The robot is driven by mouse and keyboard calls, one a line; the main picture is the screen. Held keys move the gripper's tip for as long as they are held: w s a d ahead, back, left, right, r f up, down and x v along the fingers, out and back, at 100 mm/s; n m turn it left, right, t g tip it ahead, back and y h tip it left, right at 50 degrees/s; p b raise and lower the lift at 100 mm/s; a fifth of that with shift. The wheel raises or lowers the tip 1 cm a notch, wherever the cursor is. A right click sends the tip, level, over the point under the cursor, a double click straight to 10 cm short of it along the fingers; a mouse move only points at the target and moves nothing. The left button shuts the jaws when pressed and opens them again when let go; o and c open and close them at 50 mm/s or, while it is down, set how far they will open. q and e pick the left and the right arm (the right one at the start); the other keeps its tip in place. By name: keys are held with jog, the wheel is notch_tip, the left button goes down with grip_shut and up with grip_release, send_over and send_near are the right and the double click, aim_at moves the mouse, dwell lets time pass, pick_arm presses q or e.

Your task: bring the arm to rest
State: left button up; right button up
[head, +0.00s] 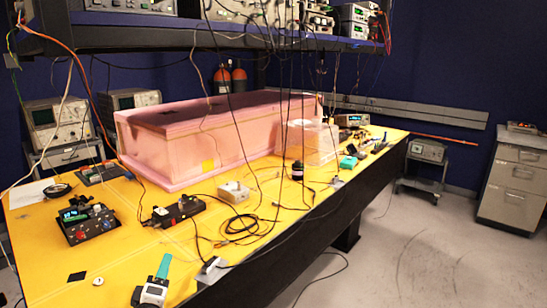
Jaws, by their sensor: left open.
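My left gripper (152,291) appears to be the small white and black shape at the bottom edge of the head view, left of centre. It is open, and I see nothing held in it. A green piece (164,266) stands up just beyond it; I cannot tell whether the two touch. The rest of the left arm is out of view. My right gripper is not in view.
Cables hang from the instrument shelf (200,38). The floor (400,255) at right is mostly clear.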

pick_arm(q)
jog(key=s+d+f+m+g+h, duration=0.2)
jog(key=s+d+f+m+g, duration=0.3)
jog(key=s, duration=0.4)
jog(key=s+d+f+m+g+h, duration=0.2)
jog(key=s+d+f+m+g, duration=0.25)
jog(key=s+f+m, duration=0.35)
jog(key=s+a+f+m+g+y, duration=0.2)
jog(key=s+g, duration=0.1)
jog(key=s, duration=0.7)
jog(key=s+a+f+m+g+y, duration=0.1)
jog(key=s+g, duration=0.3)
jog(key=s, duration=0.6)
notch_tip(320, 180, down, 25)
jog(key=g, duration=0.1)
jog(key=s+a+f+g, duration=0.1)
jog(key=s+a+f, duration=0.2)
jog(key=s+f, duration=1.4)
jog(key=shift+s+a+f+m+y, duration=0.2)
jog(key=shift+s+f+m+y, duration=0.1)
jog(key=shift+s, duration=0.15)
